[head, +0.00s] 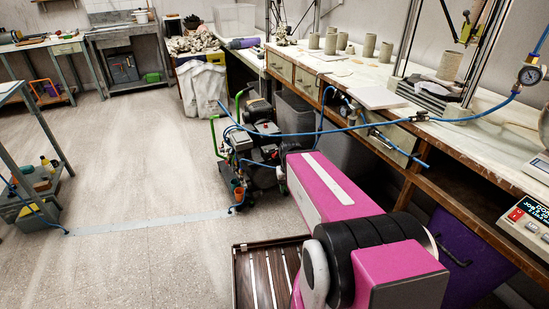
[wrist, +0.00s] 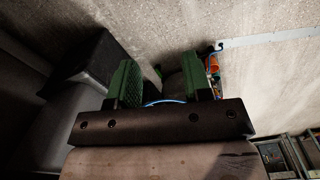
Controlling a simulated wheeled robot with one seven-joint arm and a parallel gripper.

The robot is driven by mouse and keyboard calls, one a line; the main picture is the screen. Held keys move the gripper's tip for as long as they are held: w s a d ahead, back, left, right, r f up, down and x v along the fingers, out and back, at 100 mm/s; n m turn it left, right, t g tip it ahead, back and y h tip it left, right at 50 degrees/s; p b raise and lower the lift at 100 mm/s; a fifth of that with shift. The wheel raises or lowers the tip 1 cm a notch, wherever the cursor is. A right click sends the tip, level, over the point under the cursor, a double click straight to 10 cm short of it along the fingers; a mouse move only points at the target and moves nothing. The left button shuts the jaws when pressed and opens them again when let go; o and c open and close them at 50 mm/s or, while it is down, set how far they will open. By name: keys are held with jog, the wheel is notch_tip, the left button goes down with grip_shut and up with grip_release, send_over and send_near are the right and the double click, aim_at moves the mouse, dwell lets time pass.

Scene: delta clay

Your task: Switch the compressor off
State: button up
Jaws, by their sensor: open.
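The compressor (head: 250,150) stands on the floor by the workbench in the head view. It has black motor parts, green upright handles and blue hoses. Its switch is too small to make out. My pink arm reaches toward it and hides part of its right side. My gripper (wrist: 159,80) shows in the wrist view with two green-padded fingers spread apart and nothing held between them. A dark rounded shape and a blue hose (wrist: 165,101) lie beyond the fingers. Small orange and blue parts (wrist: 212,68) show just right of the right finger. The head view does not show my fingertips.
The long workbench (head: 440,170) with clay cylinders runs along the right. A blue hose (head: 300,134) hangs across in front of it. A slatted dark tray (head: 262,275) lies at the lower middle. The floor (head: 140,180) to the left is clear. A tool table stands far left.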

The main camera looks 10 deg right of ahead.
jog(key=o, duration=0.4)
jog(key=shift+w+d+f, duration=0.1)
jog(key=shift+w+f, duration=0.05)
jog(key=shift+w, duration=0.15)
jog(key=n+t+y, duration=0.5)
jog(key=n+t, duration=0.8)
jog(key=t, duration=0.4)
send_near(275, 155)
jog(key=x, duration=0.9)
jog(key=shift+w, duration=0.25)
jog(key=c, duration=0.9)
